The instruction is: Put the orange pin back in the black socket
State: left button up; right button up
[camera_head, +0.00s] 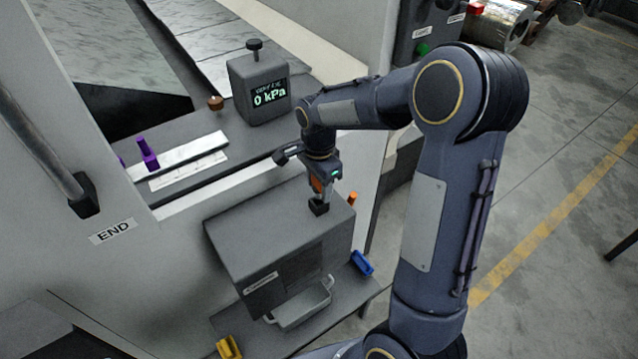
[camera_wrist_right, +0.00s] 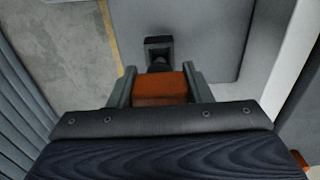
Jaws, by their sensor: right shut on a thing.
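The orange pin (camera_wrist_right: 160,90) is held between the two fingers of my right gripper (camera_wrist_right: 160,82), which is shut on it. In the head view the right gripper (camera_head: 322,185) points down over the top of the grey box, and a sliver of the orange pin (camera_head: 317,184) shows. The black socket (camera_head: 318,207) stands on the box top, just below the fingers. It also shows in the wrist view (camera_wrist_right: 158,41), just beyond the pin's dark end. I cannot tell whether that end is inside the socket or only above it. My left gripper is not in view.
The grey box (camera_head: 250,240) has an open tray (camera_head: 303,303) at its front. A blue clip (camera_head: 362,262) and a yellow clip (camera_head: 229,347) lie near its base. Behind stand a gauge reading 0 kPa (camera_head: 258,88) and a purple pin (camera_head: 147,154). Another orange piece (camera_head: 351,198) shows beside the box.

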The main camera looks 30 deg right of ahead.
aim_at(319, 197)
jog(key=shift+f+b, duration=1.55)
jog(key=shift+f, duration=0.5)
jog(key=o, duration=1.3)
jog(key=shift+c, duration=0.2)
notch_tip(319, 197, up, 7)
jog(key=shift+r, duration=0.45)
